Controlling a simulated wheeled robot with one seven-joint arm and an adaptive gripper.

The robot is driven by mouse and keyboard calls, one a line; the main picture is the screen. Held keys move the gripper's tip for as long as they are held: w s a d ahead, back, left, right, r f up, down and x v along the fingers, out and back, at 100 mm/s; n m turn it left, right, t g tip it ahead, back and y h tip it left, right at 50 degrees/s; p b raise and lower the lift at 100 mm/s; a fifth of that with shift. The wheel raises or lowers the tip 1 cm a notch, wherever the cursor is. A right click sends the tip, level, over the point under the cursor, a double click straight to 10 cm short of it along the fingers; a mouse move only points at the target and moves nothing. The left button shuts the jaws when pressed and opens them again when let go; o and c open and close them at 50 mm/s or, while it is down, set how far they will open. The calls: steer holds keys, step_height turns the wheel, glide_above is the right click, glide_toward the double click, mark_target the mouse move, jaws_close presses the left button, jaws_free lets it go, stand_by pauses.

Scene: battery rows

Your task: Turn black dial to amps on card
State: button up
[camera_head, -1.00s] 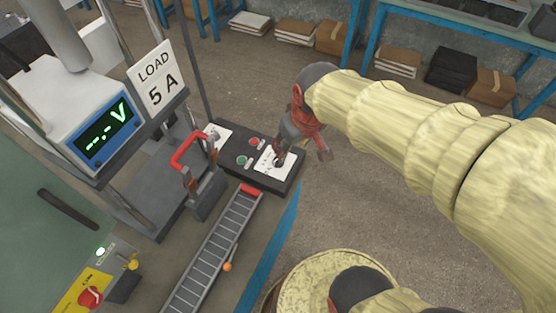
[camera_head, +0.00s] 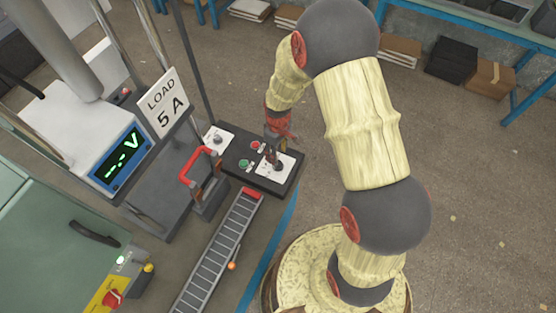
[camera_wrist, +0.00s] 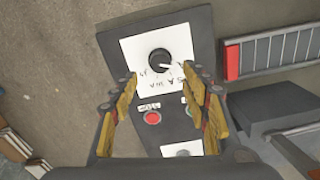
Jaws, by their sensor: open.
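The black dial (camera_wrist: 159,62) sits on a white plate (camera_wrist: 133,47) with dark scale marks around it. Its light pointer line faces lower right in the wrist view. In the head view the dial (camera_head: 277,166) is partly covered by my gripper (camera_head: 275,150). In the wrist view my gripper (camera_wrist: 161,77) is open, its yellow fingers apart on either side below the dial and not visibly touching it. The card (camera_head: 165,102) reads "LOAD 5 A". The scale's small letters are hard to read, though an "A" shows near the right finger.
The dark control box (camera_head: 255,178) also carries a red button (camera_wrist: 152,117), a green button (camera_head: 243,163) and a second dial (camera_head: 217,139). A red-handled switch (camera_head: 195,165) and a slatted track (camera_head: 217,250) stand close by. A display (camera_head: 122,160) shows "--.- V".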

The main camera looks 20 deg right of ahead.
step_height(320, 180, down, 8)
steer(key=shift+r+b, duration=0.25)
steer(key=shift+b, duration=0.3)
steer(key=shift+c, duration=0.2)
steer(key=c, duration=1.1)
